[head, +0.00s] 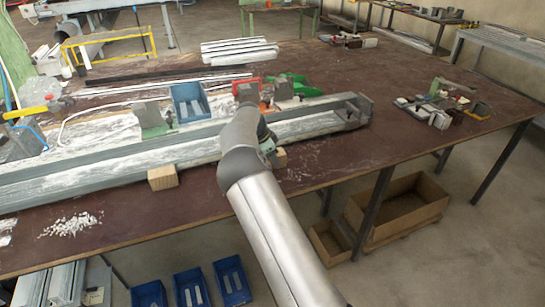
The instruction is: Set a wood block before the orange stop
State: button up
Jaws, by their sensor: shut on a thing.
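One wood block (163,177) sits on the table against the front of the long grey profile (120,158). A second wood block (278,158) shows just right of my wrist, partly hidden by my arm. My gripper (270,146) is mostly hidden behind my arm. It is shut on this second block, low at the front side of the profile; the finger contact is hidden. An orange-red stop (238,84) with a grey block stands behind the profile, just beyond my arm. My arm covers part of that area.
A blue bin (189,100), a grey block on a green base (152,120) and green clamp parts (290,82) stand behind the profile. White chips (72,224) lie at the front left.

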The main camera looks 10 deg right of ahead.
jog(key=o, duration=1.2)
jog(key=shift+c, duration=0.2)
jog(key=v, duration=1.7)
jog(key=s+d+r+n+y, duration=0.2)
jog(key=s+d+r, duration=0.1)
jog(key=s+d, duration=0.35)
jog(key=s+f+n+y, duration=0.1)
jog(key=s+n, duration=0.3)
jog(key=s, duration=0.9)
jog(key=s+f+n, duration=0.3)
jog(key=s+n, duration=0.2)
jog(key=s, duration=0.9)
jog(key=s+f+n+y, duration=0.1)
jog(key=s+f+n, duration=0.2)
jog(key=s, duration=1)
jog(key=shift+s+a+n+y+b, duration=0.3)
jog(key=shift+n+b, duration=0.15)
jog(key=shift+n, duration=0.55)
